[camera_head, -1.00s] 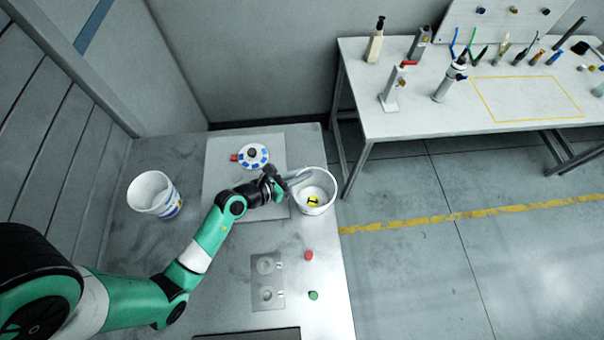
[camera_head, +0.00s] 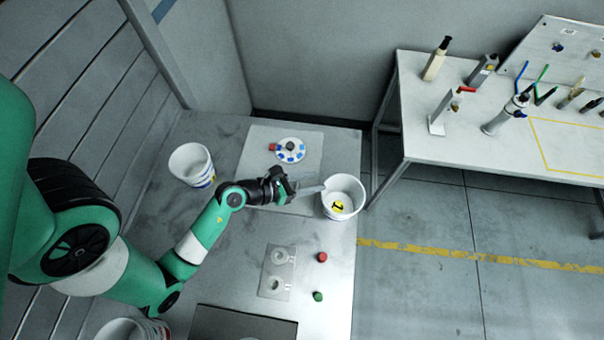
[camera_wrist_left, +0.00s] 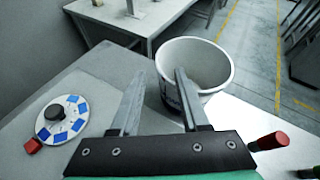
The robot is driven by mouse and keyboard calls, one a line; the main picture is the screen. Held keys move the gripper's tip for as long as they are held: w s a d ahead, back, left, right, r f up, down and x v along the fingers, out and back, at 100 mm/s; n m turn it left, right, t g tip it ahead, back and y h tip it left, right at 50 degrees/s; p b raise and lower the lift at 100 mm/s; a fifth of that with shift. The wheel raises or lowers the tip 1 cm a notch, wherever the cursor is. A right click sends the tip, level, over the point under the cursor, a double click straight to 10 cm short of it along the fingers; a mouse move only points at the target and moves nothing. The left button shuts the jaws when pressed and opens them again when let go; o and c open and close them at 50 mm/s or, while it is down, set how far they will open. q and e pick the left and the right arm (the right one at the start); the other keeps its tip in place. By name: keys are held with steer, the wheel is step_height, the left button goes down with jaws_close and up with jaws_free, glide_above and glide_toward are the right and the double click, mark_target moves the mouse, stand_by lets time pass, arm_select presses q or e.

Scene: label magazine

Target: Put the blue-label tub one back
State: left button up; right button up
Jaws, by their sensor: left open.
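A white tub (camera_head: 192,162) with a blue marking low on its side stands at the left of the bench. I cannot tell that label's colour. My left gripper (camera_head: 317,190) is open and empty, its fingers at this tub's left side. In the left wrist view the gripper (camera_wrist_left: 158,82) has its fingers spread, one overlapping the tub.
A round disc (camera_head: 290,150) with blue squares and a dark knob lies on a pale plate behind the gripper, beside a red block (camera_head: 273,147). A red button (camera_head: 322,257) and green button (camera_head: 318,296) stand in front. A third tub (camera_head: 118,330) is cut off below.

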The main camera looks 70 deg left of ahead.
arm_select(q)
steer(key=v, duration=0.4)
steer(key=shift+s+d+r, duration=0.1)
steer(key=shift+s, duration=0.1)
